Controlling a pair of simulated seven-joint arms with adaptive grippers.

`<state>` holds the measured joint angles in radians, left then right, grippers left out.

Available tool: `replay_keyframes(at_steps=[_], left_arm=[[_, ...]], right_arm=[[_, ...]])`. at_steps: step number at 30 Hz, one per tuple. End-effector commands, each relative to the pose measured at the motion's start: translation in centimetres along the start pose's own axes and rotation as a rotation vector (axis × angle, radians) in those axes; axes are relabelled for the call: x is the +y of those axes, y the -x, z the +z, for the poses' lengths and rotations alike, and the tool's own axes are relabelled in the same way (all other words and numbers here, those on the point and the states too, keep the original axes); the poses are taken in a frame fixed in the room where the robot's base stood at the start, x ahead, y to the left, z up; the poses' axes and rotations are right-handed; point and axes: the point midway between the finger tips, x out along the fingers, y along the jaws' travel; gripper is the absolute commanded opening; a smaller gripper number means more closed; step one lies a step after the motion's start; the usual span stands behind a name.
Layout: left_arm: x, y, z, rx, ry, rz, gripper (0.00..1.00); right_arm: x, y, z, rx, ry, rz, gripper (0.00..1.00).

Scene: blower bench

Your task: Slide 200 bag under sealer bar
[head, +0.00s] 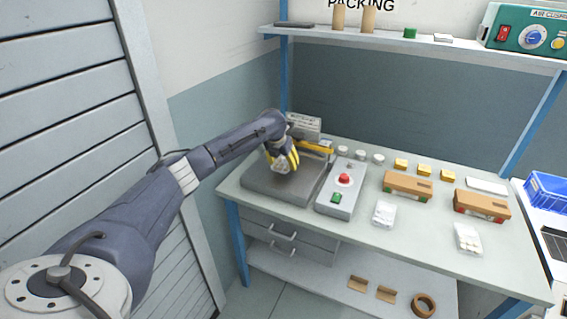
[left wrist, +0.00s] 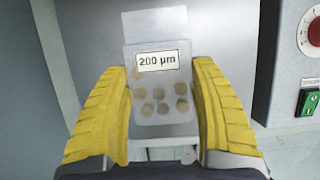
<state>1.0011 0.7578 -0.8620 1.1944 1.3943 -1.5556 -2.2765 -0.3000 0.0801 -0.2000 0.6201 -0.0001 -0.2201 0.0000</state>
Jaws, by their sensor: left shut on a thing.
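The clear bag labelled "200 µm" (left wrist: 160,85) holds several round tan pieces. In the left wrist view it lies between the two yellow fingers of my left gripper (left wrist: 165,125). In the head view the left gripper (head: 284,163) is shut on the bag (head: 279,166), over the flat grey sealer bed (head: 262,187). Whether the bag touches the bed I cannot tell. A yellow bar-like part (head: 316,147), perhaps the sealer bar, shows behind and right of the gripper, partly hidden. My right gripper is in neither view.
A grey control box (head: 335,201) with a red knob and green button stands right of the bed. Farther right are two brown boxes (head: 408,186) (head: 481,205), two clear bags (head: 384,213) (head: 468,239) and several yellow blocks (head: 401,164).

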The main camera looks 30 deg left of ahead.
Motion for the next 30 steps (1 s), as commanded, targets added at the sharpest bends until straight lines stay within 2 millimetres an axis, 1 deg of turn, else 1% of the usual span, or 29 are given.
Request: replay_keyframes(at_steps=[8, 22, 30], left_arm=[[0.0, -0.4, 0.0, 0.000, 0.000, 0.001, 0.25], [0.0, -2.7, -0.1, 0.000, 0.000, 0.001, 0.25], [0.0, -3.2, 1.3, -0.001, 0.002, 0.000, 0.25]], right_arm=[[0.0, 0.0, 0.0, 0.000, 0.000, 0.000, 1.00], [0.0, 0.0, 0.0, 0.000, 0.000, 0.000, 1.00], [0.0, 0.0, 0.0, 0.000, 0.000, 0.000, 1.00]])
